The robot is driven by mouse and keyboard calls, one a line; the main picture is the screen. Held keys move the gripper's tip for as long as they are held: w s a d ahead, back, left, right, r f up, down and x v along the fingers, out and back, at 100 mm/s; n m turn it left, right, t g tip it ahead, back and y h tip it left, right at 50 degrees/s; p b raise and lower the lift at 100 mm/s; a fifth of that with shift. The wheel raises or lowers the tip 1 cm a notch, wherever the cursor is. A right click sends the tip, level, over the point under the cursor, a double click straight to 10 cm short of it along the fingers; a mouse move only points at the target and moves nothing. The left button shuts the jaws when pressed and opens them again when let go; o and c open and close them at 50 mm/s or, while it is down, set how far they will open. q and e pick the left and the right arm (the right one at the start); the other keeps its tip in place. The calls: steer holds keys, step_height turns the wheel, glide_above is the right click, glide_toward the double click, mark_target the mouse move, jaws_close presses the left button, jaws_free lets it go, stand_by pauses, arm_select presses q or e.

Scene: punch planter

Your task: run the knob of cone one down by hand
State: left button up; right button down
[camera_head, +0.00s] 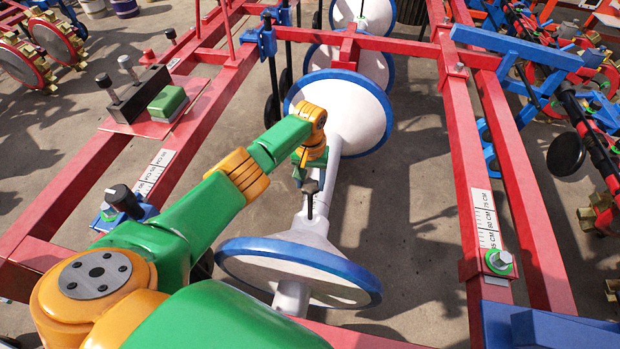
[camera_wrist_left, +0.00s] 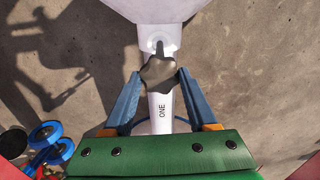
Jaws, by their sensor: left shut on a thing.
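A dark star-shaped knob (camera_wrist_left: 158,72) sits on a white tube marked ONE (camera_wrist_left: 162,112), close to a white cone (camera_wrist_left: 160,8). The blue fingers of my left gripper (camera_wrist_left: 159,75) are shut on the knob, one on each side. In the head view my left gripper (camera_head: 310,184) reaches down to the tube just above the near blue-rimmed cone (camera_head: 300,262). The knob's dark end shows under it, partly hidden. A short pin rises from the knob toward the cone's hub in the wrist view. My right gripper is out of view.
More blue-rimmed cones (camera_head: 340,105) stand farther along the white tube. Red frame beams run on the left (camera_head: 75,195) and right (camera_head: 470,160), with centimetre scales (camera_head: 485,218). Bare concrete lies between.

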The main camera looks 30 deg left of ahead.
arm_select(q)
steer(key=shift+m, duration=0.9)
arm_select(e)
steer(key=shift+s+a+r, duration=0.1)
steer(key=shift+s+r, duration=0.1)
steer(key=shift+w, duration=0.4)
arm_select(q)
steer(key=o, duration=1.4)
steer(key=shift+c, duration=0.2)
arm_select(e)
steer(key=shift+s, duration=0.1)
arm_select(q)
steer(key=shift+r+p, duration=0.3)
steer(key=shift+p, duration=0.05)
step_height(320, 180, up, 6)
steer(key=p, duration=0.3)
steer(key=shift+r+p, duration=0.15)
steer(key=shift+p, duration=0.15)
steer(key=shift+r, duration=0.2)
steer(key=shift+f, duration=0.1)
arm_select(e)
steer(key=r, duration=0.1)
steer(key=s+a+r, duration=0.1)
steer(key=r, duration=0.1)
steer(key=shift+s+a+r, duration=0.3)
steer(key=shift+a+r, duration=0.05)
